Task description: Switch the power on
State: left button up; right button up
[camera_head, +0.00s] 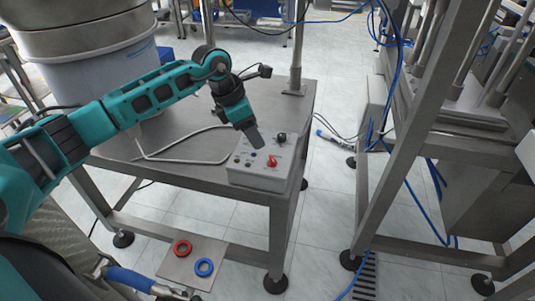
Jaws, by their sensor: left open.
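A light grey control box (258,178) sits at the front right corner of the metal table. Its sloped top carries a red switch (272,161), a black knob (281,138) and several small dark buttons or lamps at the left. My left gripper (255,140) comes in from the left and points down over the box's back left part, left of the black knob and behind the red switch. It is open with nothing seen between its fingers. Whether it touches the box, and which way the switch is set, I cannot tell.
The metal table (185,170) has a bent metal rod (180,157) lying on it and a post at its back right. A large round feeder bowl (90,50) stands at the back left. A metal machine frame (385,150) with blue cables stands right, across a floor gap.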

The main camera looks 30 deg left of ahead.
aim_at(270, 159)
pick_arm(q)
jog(key=x, duration=0.9)
jog(key=shift+w+d+f, duration=0.1)
jog(key=shift+f, duration=0.1)
pick_arm(e)
jog(key=shift+f, duration=0.2)
pick_arm(q)
jog(key=shift+c, duration=0.2)
pick_arm(e)
jog(key=shift+w, duration=0.1)
